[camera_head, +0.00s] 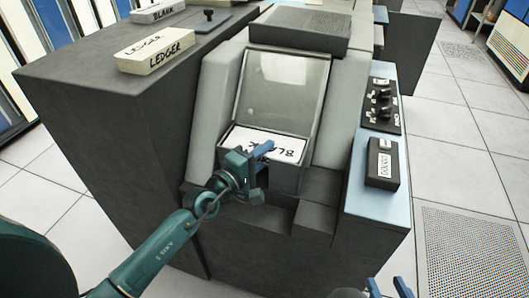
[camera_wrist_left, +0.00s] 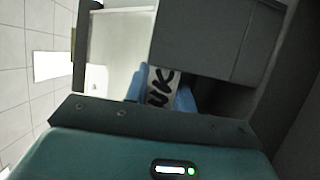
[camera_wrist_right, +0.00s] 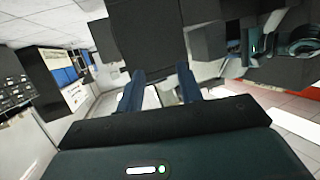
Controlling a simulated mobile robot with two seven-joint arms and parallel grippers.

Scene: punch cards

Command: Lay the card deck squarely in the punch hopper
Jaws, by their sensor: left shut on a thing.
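The white card deck (camera_head: 288,149) with black lettering is in the mouth of the punch hopper (camera_head: 285,87), below its slanted, glassy back plate. My left gripper (camera_head: 262,152) is shut on the deck's near edge.
A deck marked LEDGER (camera_head: 155,50) and a box marked BLANK (camera_head: 158,11) lie on the grey cabinet top at left. A knob panel (camera_head: 381,106) and a small dark counter box (camera_head: 382,163) sit on the blue ledge right of the hopper. Open floor lies further right.

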